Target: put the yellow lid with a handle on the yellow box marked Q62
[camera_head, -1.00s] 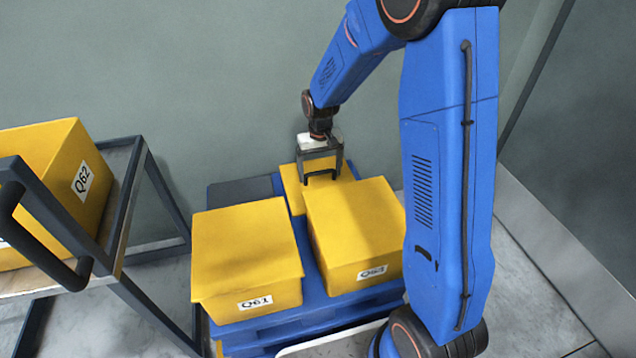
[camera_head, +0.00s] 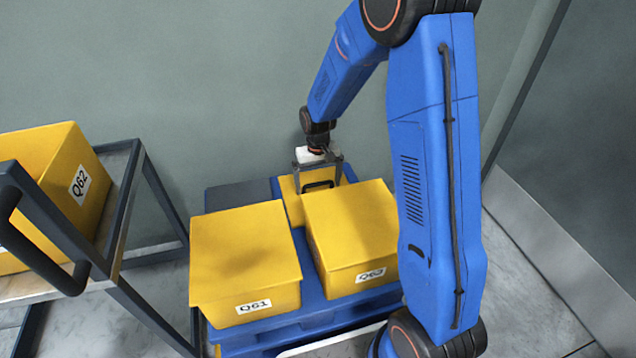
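The yellow lid (camera_head: 291,207) lies behind the two front boxes on the blue pallet, partly hidden by them. Its dark handle (camera_head: 318,185) stands up from its top. My gripper (camera_head: 319,184) is over the lid, its fingers spread to either side of the handle. It looks open; contact with the handle cannot be made out. The yellow box marked Q62 (camera_head: 58,172) is on the cart at the left, partly behind the cart's dark frame. No separate lid shows on it.
A yellow box marked Q61 (camera_head: 240,255) and another labelled yellow box (camera_head: 350,235) stand on the blue pallet (camera_head: 310,297). The dark-framed cart (camera_head: 122,205) is left of the pallet, with a gap between. A wall runs behind.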

